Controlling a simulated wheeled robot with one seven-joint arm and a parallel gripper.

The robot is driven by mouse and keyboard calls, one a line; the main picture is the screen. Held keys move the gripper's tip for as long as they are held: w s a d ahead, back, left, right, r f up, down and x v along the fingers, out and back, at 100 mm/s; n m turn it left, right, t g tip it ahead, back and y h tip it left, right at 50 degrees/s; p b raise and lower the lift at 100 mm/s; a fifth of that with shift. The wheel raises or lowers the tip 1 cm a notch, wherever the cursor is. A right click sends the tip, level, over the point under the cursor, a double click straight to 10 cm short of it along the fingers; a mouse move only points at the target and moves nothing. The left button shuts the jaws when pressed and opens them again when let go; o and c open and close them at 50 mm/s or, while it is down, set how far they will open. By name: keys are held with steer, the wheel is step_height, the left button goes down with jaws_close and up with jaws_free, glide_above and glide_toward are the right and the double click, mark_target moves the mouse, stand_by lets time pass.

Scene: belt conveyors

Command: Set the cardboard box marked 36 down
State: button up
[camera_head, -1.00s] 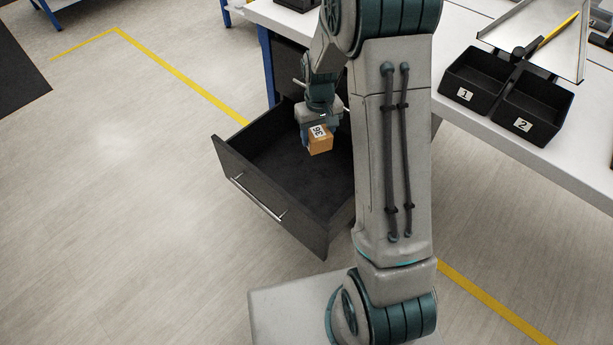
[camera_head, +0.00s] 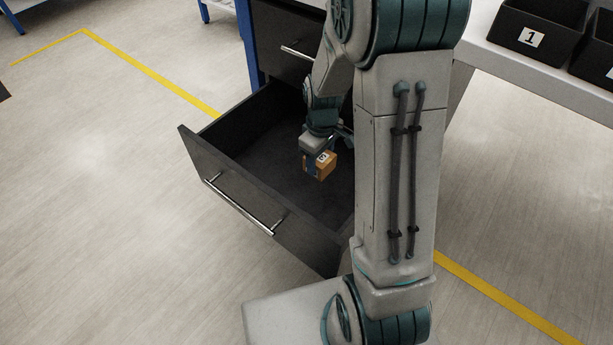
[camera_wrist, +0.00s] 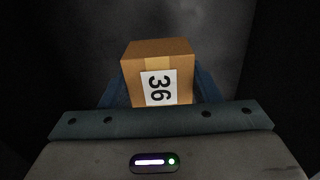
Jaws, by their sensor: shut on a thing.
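The cardboard box marked 36 (camera_head: 321,166) is a small brown cube with a white label. In the wrist view the box (camera_wrist: 158,75) sits between the blue fingers, its 36 label turned sideways. My gripper (camera_head: 313,164) is shut on it. The box is inside the outline of the open dark drawer (camera_head: 255,215), toward its right side. In the head view I cannot tell whether the box touches the drawer floor. My arm hides the right part of the drawer.
A closed drawer (camera_head: 285,40) with a silver handle is above the open one. A white table (camera_head: 520,75) with black bins (camera_head: 540,25), one marked 1, stands at the right. The drawer floor left of the box is clear. Open floor lies to the left.

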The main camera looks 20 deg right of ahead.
step_height(320, 180, down, 10)
steer(key=b, duration=0.4)
steer(key=shift+a, duration=0.15)
steer(key=shift+f, duration=0.15)
steer(key=o, duration=1)
steer(key=shift+o, duration=0.2)
